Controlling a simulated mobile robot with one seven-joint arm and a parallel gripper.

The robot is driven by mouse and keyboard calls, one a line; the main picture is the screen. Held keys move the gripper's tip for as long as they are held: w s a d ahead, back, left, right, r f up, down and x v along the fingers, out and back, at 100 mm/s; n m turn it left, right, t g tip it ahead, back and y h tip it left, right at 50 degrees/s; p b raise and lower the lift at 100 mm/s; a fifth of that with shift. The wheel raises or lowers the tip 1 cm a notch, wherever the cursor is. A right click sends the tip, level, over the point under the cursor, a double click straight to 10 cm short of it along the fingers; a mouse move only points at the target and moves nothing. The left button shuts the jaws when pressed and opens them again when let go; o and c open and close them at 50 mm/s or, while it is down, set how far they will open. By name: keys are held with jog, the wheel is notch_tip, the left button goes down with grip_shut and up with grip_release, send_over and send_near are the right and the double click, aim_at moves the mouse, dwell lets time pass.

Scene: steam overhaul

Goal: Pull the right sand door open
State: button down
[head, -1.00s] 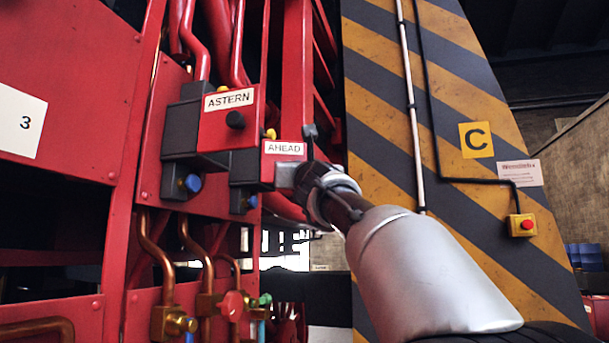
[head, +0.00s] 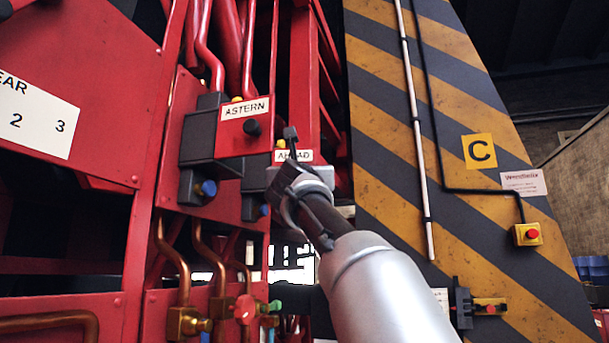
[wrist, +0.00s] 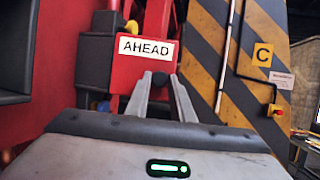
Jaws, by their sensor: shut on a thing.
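Two red fronts sit side by side on the red machine. The left one, labelled ASTERN (head: 245,108), has a black knob (head: 252,128). The right one, labelled AHEAD (head: 293,156), is mostly hidden behind my gripper (head: 285,182) in the head view. In the wrist view the red AHEAD front (wrist: 130,71) faces me, with a black knob (wrist: 160,79) at its lower middle. My gripper (wrist: 161,84) is shut on that knob, one finger on each side. I cannot tell how far the AHEAD front stands out from its dark housing.
A yellow-and-black striped pillar (head: 450,150) stands close on the right, with a red button box (head: 527,234). Copper pipes (head: 178,265) and coloured valves (head: 244,308) are below left. A red panel with a number plate (head: 35,115) is at far left.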

jog(key=c, duration=1.5)
grip_release()
jog(key=shift+c, duration=0.2)
jog(key=b+v, duration=0.2)
jog(key=v, duration=1.5)
jog(key=shift+s+b, duration=0.2)
jog(key=shift+b, duration=0.2)
